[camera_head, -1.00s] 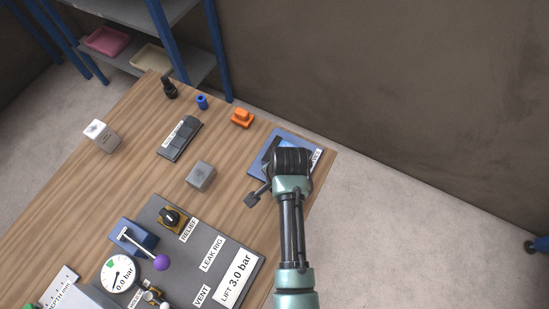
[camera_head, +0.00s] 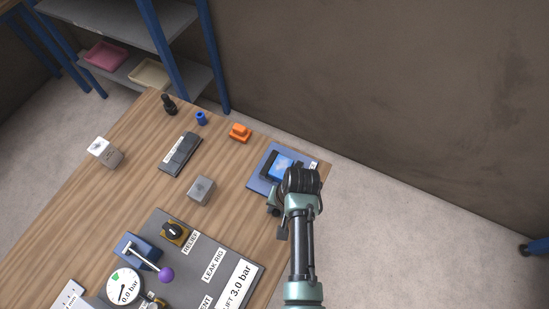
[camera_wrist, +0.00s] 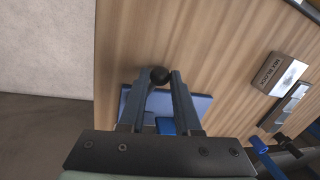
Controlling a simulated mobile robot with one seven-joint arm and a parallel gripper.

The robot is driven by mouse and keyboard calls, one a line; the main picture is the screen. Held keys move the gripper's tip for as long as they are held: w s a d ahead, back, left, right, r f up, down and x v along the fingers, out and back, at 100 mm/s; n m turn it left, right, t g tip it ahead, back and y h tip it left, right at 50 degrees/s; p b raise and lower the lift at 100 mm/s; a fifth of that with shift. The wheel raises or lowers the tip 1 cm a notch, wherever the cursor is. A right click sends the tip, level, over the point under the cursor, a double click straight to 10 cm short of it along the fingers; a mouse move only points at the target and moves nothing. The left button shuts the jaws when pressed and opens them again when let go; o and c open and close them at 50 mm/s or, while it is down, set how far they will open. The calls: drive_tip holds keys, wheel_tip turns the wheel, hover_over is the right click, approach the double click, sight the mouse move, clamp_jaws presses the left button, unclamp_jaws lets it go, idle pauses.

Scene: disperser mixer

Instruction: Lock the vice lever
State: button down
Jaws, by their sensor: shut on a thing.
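The vice is a blue-and-dark unit (camera_head: 283,165) on a blue base plate (camera_head: 256,183) at the table's right edge in the head view. My dark wrist and arm hide its near right part. In the wrist view, the blue plate (camera_wrist: 197,104) shows behind my fingers, with a brighter blue part (camera_wrist: 166,126) between them. The lever's black ball knob (camera_wrist: 160,75) sits between the fingertips. My gripper (camera_wrist: 161,78) is shut on this knob. The lever's arm below the knob is hidden in both views.
A grey block (camera_head: 201,189), an orange part (camera_head: 240,132) and a dark labelled unit (camera_head: 181,153) lie left of the vice. The leak rig panel (camera_head: 215,264) with its purple-knobbed lever (camera_head: 166,274) is nearer. Bare floor lies right of the table.

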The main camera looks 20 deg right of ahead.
drive_tip(key=shift+s+d+n+g+p, duration=0.25)
drive_tip(key=shift+s+n, duration=0.25)
drive_tip(key=shift+n, duration=0.7)
drive_tip(key=shift+s+d+n+g+p, duration=0.15)
drive_tip(key=shift+s+d+n, duration=0.25)
drive_tip(key=shift+n, duration=0.8)
drive_tip(key=shift+s+y, duration=0.1)
drive_tip(key=shift+y, duration=0.2)
drive_tip(key=c, duration=0.6)
unclamp_jaws()
drive_tip(key=shift+c, duration=0.2)
drive_tip(key=shift+a, duration=0.1)
wheel_tip(320, 180, up, 13)
drive_tip(key=d+b, duration=0.1)
drive_tip(key=d, duration=0.1)
drive_tip(key=shift+s+d, duration=0.2)
drive_tip(key=shift+s, duration=0.15)
drive_tip(key=shift+f, duration=0.15)
